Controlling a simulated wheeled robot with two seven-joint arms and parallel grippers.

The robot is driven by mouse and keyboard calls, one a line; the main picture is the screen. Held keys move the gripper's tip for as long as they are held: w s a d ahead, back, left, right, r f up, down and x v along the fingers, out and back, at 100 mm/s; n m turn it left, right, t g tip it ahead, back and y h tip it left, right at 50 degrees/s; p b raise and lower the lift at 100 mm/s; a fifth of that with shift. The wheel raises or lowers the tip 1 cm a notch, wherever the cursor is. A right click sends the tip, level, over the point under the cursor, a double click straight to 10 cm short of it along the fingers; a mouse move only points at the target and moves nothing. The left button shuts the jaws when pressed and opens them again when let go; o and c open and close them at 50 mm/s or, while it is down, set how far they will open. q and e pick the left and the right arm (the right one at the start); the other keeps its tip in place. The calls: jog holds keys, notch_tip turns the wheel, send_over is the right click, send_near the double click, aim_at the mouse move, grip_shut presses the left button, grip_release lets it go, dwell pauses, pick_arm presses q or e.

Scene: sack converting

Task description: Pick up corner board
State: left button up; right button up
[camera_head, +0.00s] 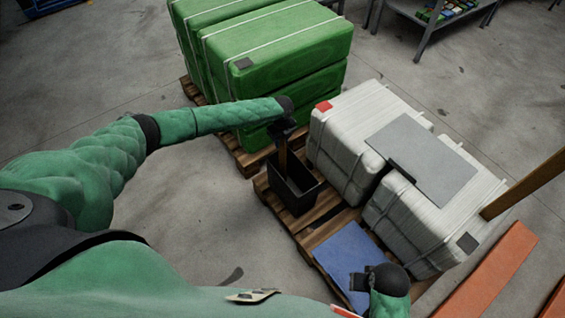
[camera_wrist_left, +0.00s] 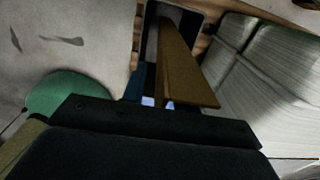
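A brown corner board (camera_head: 283,156) stands upright in a black open bin (camera_head: 296,190) on the wooden pallet. In the left wrist view the board (camera_wrist_left: 183,68) rises out of the bin toward the camera, and its near end is close to the gripper. My left gripper (camera_head: 282,131) is at the board's top end, above the bin. The dark gripper body hides part of the fingers, so I cannot tell whether they are apart or closed on the board. My right gripper (camera_head: 359,281) is low in the head view, over the blue sheet's edge; its finger opening is unclear.
White strapped sack bales (camera_head: 400,205) with a grey sheet (camera_head: 420,160) on top stand right of the bin. Green strapped bales (camera_head: 285,50) stand behind it. A blue sheet (camera_head: 345,255) lies at the pallet's front. Floor at left is clear.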

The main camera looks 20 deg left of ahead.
pick_arm(q)
jog(key=shift+f, duration=0.1)
grip_shut()
dwell(0.3)
